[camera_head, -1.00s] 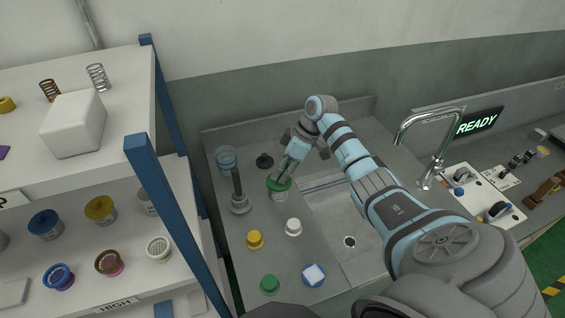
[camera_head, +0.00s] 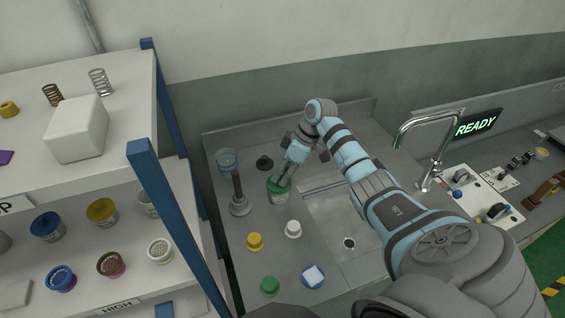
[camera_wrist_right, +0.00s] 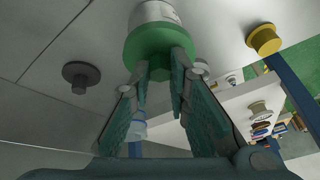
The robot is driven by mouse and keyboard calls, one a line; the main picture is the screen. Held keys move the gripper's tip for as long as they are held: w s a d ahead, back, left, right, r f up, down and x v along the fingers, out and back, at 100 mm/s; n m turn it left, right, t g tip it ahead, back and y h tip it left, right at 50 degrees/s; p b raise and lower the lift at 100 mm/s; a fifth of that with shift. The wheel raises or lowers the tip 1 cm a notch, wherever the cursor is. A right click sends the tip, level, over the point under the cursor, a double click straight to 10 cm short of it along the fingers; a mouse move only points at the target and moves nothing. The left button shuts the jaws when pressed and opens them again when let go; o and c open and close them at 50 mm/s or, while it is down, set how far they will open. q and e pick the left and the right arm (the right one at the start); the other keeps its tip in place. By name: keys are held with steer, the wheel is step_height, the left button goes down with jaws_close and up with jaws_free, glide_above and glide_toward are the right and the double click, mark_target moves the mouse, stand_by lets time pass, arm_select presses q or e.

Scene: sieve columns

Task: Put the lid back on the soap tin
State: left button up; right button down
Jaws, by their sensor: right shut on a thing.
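A pale tin with a green lid (camera_head: 280,186) stands on the grey counter, left of the sink. I cannot read its label, so I cannot tell if it is the soap tin. My right gripper (camera_head: 284,178) comes down from above, shut on the green lid's knob. In the right wrist view the fingers (camera_wrist_right: 160,72) close on the knob under the green lid (camera_wrist_right: 150,42), with the tin's pale body (camera_wrist_right: 155,13) behind it. The lid sits against the body; I cannot see whether it is fully seated. My left gripper is not in view.
Close by stand a grey plunger-like tool (camera_head: 239,203), a black knobbed piece (camera_head: 264,162), and yellow (camera_head: 255,241), white (camera_head: 293,229) and green (camera_head: 270,285) lid-like pieces. The sink basin (camera_head: 345,222) is at right. A blue-posted shelf (camera_head: 175,225) bounds the left.

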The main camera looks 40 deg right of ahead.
steer(key=c, duration=1.4)
jaws_free()
steer(key=shift+c, duration=0.2)
steer(key=shift+o, duration=0.4)
steer(key=o, duration=0.4)
step_height(320, 180, up, 7)
steer(key=p, duration=0.8)
steer(key=shift+r, duration=0.1)
jaws_close()
